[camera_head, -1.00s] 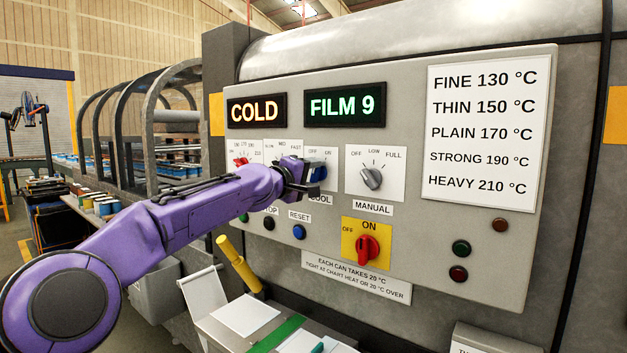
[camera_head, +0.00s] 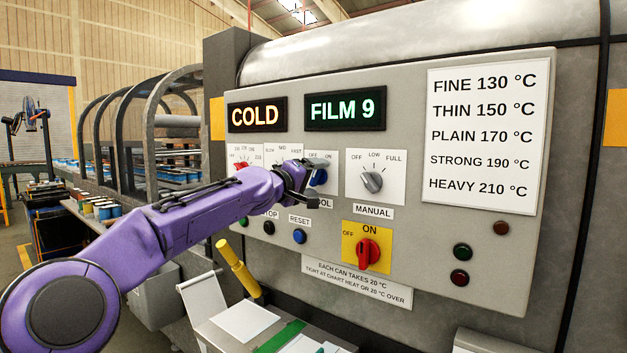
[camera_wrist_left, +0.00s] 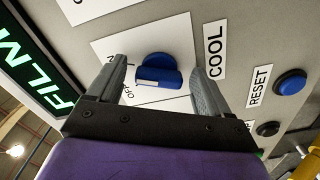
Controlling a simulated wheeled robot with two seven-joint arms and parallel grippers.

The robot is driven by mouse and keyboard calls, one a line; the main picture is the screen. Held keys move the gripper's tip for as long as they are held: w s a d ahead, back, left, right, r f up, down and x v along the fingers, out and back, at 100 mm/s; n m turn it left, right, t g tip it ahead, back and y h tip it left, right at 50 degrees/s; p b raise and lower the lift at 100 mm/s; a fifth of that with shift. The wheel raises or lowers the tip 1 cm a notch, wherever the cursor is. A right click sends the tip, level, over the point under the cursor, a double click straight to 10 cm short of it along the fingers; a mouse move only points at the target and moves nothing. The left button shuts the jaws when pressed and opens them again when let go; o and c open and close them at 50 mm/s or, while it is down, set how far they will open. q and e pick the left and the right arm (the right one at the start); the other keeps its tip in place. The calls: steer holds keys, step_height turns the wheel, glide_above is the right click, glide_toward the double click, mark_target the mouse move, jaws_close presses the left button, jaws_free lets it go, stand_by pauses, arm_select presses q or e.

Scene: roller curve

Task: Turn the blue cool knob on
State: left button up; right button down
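The blue cool knob (camera_head: 319,177) sits on a white plate marked OFF and ON on the grey control panel, below the FILM 9 display. My left gripper (camera_head: 307,186) is right at it and partly covers the plate in the head view. In the left wrist view the blue knob (camera_wrist_left: 158,76) stands between the two spread fingers of my left gripper (camera_wrist_left: 158,88), with a gap on each side. The COOL label (camera_wrist_left: 214,50) is beside it. The left gripper is open and holds nothing. My right gripper is not in view.
A grey knob (camera_head: 372,182) over the MANUAL label is to the right. A red switch (camera_head: 368,251) on a yellow plate, a blue RESET button (camera_head: 299,236) and a red knob (camera_head: 240,166) are close by. A yellow handle (camera_head: 238,266) stands below the arm.

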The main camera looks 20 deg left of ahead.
arm_select(q)
steer(key=shift+s+a+f, duration=0.1)
steer(key=shift+s, duration=0.1)
steer(key=b+v, duration=0.4)
steer(key=v, duration=0.6)
